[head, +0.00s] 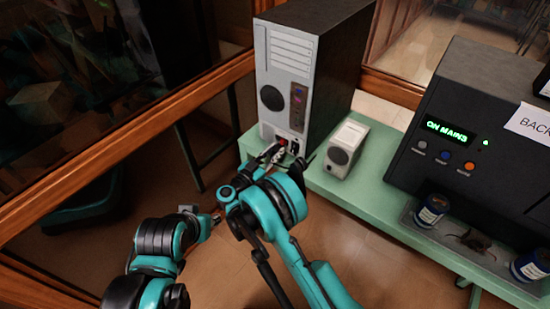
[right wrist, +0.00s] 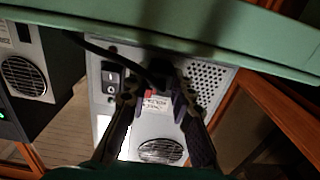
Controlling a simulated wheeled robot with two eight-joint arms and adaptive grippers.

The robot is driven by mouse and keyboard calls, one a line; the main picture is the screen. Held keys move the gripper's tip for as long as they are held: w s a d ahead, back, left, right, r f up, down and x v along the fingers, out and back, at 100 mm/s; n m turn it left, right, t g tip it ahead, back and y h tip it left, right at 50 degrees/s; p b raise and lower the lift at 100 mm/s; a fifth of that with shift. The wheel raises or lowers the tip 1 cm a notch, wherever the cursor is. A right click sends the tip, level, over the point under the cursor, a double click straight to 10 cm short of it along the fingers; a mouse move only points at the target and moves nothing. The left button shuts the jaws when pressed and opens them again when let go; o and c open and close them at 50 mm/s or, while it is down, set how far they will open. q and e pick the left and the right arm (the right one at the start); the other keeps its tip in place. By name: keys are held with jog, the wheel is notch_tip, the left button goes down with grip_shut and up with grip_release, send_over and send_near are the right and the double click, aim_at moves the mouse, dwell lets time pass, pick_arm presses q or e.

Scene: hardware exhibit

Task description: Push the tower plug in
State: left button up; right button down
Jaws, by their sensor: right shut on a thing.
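The computer tower (head: 290,75) stands upright at the table's left end, its light grey back panel facing me. In the right wrist view the same panel (right wrist: 205,78) appears upside down, with a rocker switch (right wrist: 112,80) beside the socket area. My right gripper (head: 280,156) is at the bottom of this panel, its fingers closed around the black tower plug (right wrist: 163,76). A black cable runs from the plug. The fingers hide the plug's contact with the socket, so its depth cannot be told. My left gripper (head: 200,211) is away from the tower, low at left; its jaws are unclear.
A small grey speaker-like box (head: 346,147) stands just right of the tower on the green table (head: 385,205). A wooden-framed glass panel is at left.

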aim_at(282, 124)
jog(key=c, duration=1.4)
grip_release()
jog(key=shift+w+d, duration=0.1)
jog(key=shift+w, duration=0.05)
jog(key=shift+o, duration=0.4)
jog(key=shift+w, duration=0.1)
jog(key=shift+r, duration=0.1)
notch_tip(282, 124, up, 10)
jog(key=shift+f, duration=0.1)
